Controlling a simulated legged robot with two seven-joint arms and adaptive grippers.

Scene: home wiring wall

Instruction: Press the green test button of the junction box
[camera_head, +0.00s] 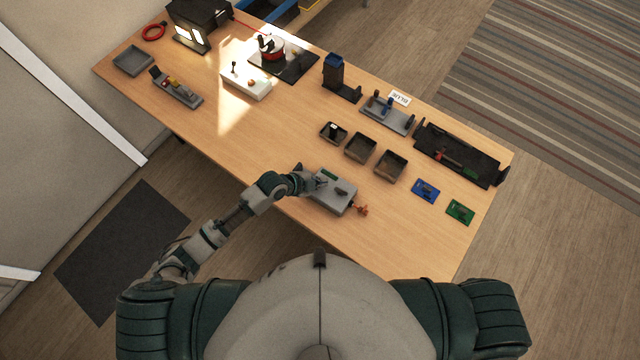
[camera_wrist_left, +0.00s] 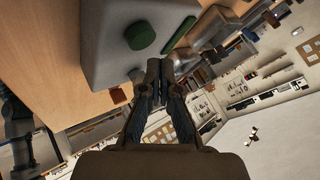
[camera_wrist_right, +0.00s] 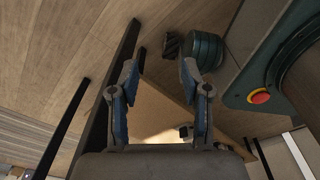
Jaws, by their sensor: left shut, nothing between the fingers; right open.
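The junction box (camera_head: 338,199) is a grey box near the front edge of the table in the head view. Its grey face (camera_wrist_left: 100,50) fills the upper middle of the left wrist view, with a round green button (camera_wrist_left: 139,36) and a longer dark green piece (camera_wrist_left: 178,35) beside it. My left gripper (camera_head: 316,184) is at the box's left end. In the left wrist view its shut, empty fingertips (camera_wrist_left: 153,72) lie just below the round button; whether they touch the box I cannot tell. My right gripper (camera_wrist_right: 159,72) is open and empty, away from the box.
An orange-red part (camera_head: 362,210) sticks out at the box's right end. Dark open trays (camera_head: 360,148) stand behind it. A blue board (camera_head: 425,190) and a green board (camera_head: 460,211) lie to the right. The table (camera_head: 400,235) is clear in front of them.

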